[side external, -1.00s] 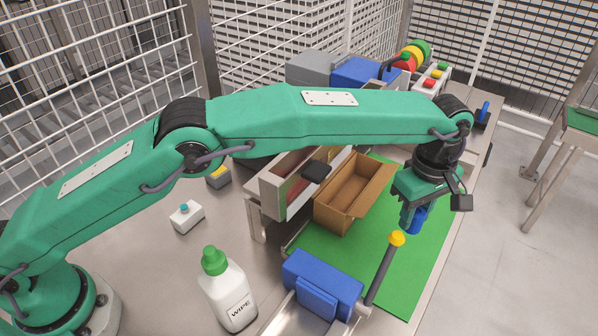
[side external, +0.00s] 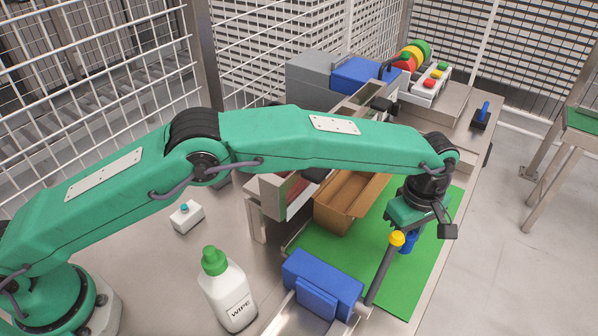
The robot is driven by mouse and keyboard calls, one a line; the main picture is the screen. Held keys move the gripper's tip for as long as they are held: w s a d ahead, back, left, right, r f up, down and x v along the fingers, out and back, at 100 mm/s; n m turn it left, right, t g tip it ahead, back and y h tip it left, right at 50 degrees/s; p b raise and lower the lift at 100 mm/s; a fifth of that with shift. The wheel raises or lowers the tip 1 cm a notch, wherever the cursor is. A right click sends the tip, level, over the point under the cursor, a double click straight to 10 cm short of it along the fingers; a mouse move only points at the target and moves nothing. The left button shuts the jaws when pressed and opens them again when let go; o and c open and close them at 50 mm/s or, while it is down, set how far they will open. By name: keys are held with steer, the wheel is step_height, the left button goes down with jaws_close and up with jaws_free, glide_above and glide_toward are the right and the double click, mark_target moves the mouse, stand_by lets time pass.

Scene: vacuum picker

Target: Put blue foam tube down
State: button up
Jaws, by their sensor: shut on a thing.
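The blue foam tube (side external: 409,244) is upright below my gripper (side external: 406,232), over the green mat (side external: 428,256). My gripper is shut on the tube; the yellow-topped lever in front hides part of the fingers and tube. The tube's lower end is close to the mat. I cannot tell whether it touches.
An open cardboard box (side external: 343,214) stands left of my gripper. A lever with a yellow knob (side external: 397,239) rises just in front, beside a blue block (side external: 322,284). A white wipe bottle (side external: 229,292) stands at the front. The mat right of the tube is clear.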

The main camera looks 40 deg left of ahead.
mark_target(404, 246)
steer(key=shift+f, duration=1.75)
steer(key=shift+f, duration=0.15)
steer(key=o, duration=0.9)
steer(key=shift+o, duration=0.2)
step_height(404, 246, up, 12)
steer(key=shift+r, duration=0.2)
steer(key=shift+a, duration=0.1)
